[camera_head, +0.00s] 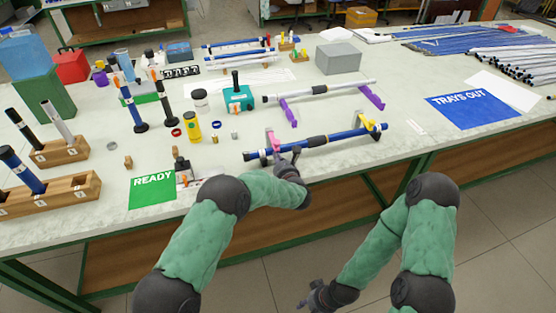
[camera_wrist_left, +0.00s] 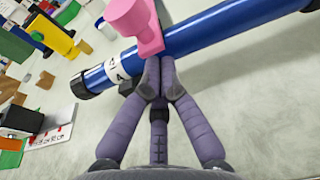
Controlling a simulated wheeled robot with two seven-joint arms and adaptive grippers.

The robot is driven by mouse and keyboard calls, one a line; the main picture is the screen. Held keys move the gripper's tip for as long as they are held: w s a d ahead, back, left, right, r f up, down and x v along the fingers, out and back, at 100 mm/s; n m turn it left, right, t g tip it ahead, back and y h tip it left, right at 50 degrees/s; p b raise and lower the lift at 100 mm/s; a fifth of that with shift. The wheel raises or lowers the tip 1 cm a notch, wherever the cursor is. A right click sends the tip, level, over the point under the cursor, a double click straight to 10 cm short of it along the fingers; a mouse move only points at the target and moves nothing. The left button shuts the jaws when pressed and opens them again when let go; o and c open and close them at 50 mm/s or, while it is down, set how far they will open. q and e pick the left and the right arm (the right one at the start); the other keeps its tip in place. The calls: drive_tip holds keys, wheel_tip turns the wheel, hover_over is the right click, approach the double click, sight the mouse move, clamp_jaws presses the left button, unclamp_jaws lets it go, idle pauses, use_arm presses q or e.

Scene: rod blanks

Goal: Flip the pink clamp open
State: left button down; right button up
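The pink clamp (camera_head: 271,139) stands upright at the left part of a blue rod (camera_head: 325,138) lying near the table's front edge. In the left wrist view the pink clamp (camera_wrist_left: 137,27) rises beside and over the blue rod (camera_wrist_left: 205,36). A yellow clamp (camera_head: 370,125) is at the rod's right end. My left gripper (camera_head: 295,153) is at the rod's near side, just right of the pink clamp. Its fingertips (camera_wrist_left: 158,66) are together right below the clamp; I cannot tell whether they touch it. My right gripper (camera_head: 314,299) hangs low in front of the table; its fingers are unclear.
A white rod (camera_head: 320,91) on purple supports (camera_head: 371,97) lies behind. A teal box (camera_head: 239,99) and yellow bottle (camera_head: 192,126) stand to the left. A green READY mat (camera_head: 152,190) is at front left. A blue TRAYS OUT mat (camera_head: 472,110) lies right, with clear tabletop before it.

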use_arm(q)
drive_tip(key=shift+s+r+g+p, duration=0.1)
drive_tip(key=shift+r+g+p, duration=0.35)
drive_tip(key=shift+p, duration=0.3)
